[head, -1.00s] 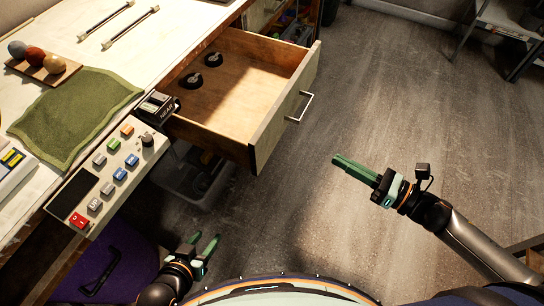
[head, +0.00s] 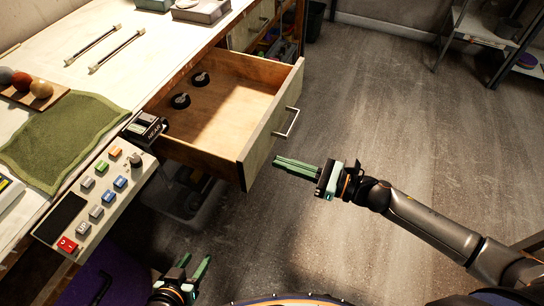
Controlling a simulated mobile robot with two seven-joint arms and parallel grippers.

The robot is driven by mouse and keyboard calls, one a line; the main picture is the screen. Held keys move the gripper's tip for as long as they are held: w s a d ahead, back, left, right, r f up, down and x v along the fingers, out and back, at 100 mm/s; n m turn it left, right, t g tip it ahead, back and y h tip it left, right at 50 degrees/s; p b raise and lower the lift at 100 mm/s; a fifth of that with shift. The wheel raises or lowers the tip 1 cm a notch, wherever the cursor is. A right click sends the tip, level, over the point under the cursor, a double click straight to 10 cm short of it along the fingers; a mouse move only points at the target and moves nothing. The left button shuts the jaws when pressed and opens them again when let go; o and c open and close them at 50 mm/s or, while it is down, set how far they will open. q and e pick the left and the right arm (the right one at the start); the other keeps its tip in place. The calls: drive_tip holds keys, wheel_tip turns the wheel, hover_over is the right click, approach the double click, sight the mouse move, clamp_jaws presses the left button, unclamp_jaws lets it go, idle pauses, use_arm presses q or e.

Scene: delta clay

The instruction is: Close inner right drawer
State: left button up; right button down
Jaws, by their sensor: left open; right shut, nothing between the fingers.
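The drawer (head: 255,140) is pulled far out from under the worktop, with a pale front panel and a metal bar handle (head: 287,123). Two round black knob-like things (head: 181,100) lie inside it. My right gripper (head: 278,163) is shut and empty. In the picture it points left, just to the right of the drawer front and below the handle, with a gap between. My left gripper (head: 193,268) is open and empty at the bottom, below the drawer and the control panel.
A control panel (head: 97,197) with coloured buttons hangs on the worktop edge. The worktop (head: 110,84) holds a green cloth (head: 65,138), two rods and several balls on a board. A bin (head: 190,200) stands under the drawer. The floor (head: 390,130) to the right is clear.

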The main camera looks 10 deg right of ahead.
sight(259, 156)
drive_tip(key=x, duration=0.3)
drive_tip(key=shift+a, duration=0.15)
use_arm(q)
drive_tip(key=shift+s+a+f, duration=0.15)
drive_tip(key=shift+s+f, duration=0.1)
drive_tip(key=shift+s, duration=0.15)
use_arm(e)
drive_tip(key=shift+w, duration=0.1)
